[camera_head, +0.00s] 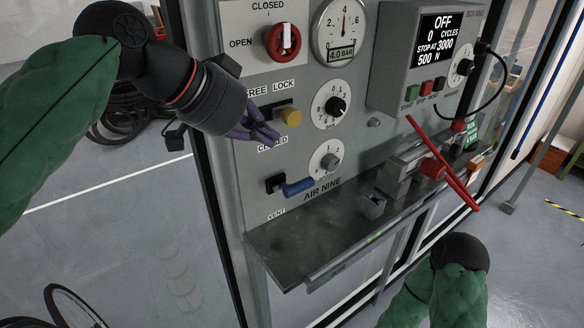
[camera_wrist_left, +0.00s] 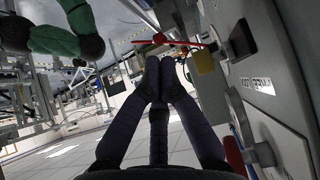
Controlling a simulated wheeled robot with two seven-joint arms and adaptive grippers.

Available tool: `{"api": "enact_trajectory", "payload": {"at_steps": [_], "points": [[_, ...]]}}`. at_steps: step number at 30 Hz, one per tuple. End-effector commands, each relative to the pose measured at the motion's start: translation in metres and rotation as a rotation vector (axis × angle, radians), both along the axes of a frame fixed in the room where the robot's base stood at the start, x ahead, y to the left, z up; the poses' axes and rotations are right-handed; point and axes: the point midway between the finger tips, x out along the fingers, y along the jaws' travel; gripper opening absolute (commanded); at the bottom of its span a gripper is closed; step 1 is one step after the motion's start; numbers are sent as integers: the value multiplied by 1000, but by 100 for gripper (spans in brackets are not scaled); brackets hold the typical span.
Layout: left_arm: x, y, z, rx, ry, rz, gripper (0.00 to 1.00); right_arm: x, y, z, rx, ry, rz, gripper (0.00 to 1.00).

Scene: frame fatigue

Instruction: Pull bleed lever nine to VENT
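The bleed lever (camera_head: 299,187) is a blue handle on the grey panel. It sticks out to the right from a dark pivot, roughly level, between the CLOSED label (camera_head: 272,143) above and the VENT label (camera_head: 276,213) below. My left gripper (camera_head: 274,134) is above the lever and apart from it, just below and left of the yellow FREE/LOCK knob (camera_head: 291,117). Its fingers (camera_wrist_left: 160,62) lie together in the left wrist view with nothing seen between them. The yellow knob also shows there (camera_wrist_left: 201,62). I cannot make out the lever in that view. My right gripper is out of view.
A metal shelf (camera_head: 300,256) juts out under the lever. A red valve knob (camera_head: 283,42), a gauge (camera_head: 343,30) and dials are on the panel above. A control box (camera_head: 405,75) and red bars (camera_head: 443,165) stick out at the right.

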Motion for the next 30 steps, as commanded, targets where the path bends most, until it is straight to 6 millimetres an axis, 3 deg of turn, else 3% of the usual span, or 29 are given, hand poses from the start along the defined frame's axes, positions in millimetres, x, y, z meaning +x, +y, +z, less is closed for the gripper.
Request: {"api": "enact_trajectory", "payload": {"at_steps": [12, 21, 30], "points": [[32, -45, -55, 2, 2, -2, 0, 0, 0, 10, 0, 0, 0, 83], [32, -44, -89, 1, 1, 0, 0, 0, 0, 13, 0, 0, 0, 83], [32, -44, -95, -1, -1, 0, 0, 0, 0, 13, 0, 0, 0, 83]]}}
